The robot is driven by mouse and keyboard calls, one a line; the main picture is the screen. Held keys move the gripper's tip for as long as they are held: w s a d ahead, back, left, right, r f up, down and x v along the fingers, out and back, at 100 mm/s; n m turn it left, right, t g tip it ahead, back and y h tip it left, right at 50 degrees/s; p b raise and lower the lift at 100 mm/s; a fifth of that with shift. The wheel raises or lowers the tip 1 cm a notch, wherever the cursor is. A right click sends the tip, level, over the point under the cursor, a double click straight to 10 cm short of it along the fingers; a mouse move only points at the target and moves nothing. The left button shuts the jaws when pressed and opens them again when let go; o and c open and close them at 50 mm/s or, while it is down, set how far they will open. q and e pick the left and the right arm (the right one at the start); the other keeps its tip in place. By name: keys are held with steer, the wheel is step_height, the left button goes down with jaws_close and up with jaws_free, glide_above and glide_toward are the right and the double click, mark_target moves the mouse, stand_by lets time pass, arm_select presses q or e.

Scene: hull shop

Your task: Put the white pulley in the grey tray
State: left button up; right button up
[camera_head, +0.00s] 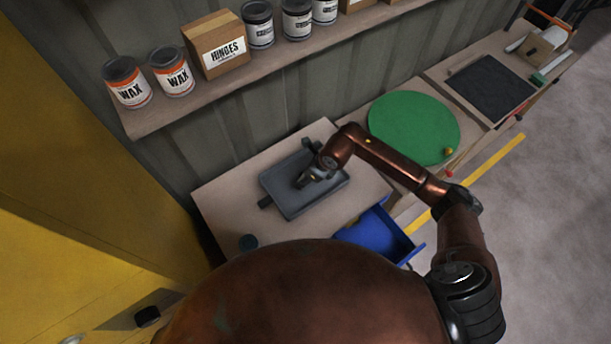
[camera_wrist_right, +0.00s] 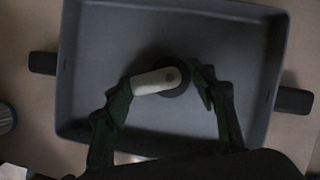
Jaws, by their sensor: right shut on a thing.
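The grey tray (camera_head: 279,189) lies on the wooden bench top, with a dark handle at each end. It fills most of the right wrist view (camera_wrist_right: 110,45). My right gripper (camera_head: 312,178) is over the inside of the tray. In the right wrist view its two fingers (camera_wrist_right: 165,88) are closed on the white pulley (camera_wrist_right: 153,81), which has a white body and a dark round wheel. The pulley is within the tray's outline; I cannot tell whether it touches the floor of the tray. My left gripper is not seen.
An open blue drawer (camera_head: 378,237) sticks out below the bench front. A dark teal round thing (camera_head: 248,242) stands near the bench's front left corner. A green round mat (camera_head: 414,127) lies to the right. A shelf with wax cans (camera_head: 127,83) and a hinges box (camera_head: 217,45) runs above.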

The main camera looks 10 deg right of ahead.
steer(key=o, duration=1.2)
steer(key=shift+f, duration=0.1)
steer(key=shift+c, duration=0.2)
steer(key=v, duration=1.2)
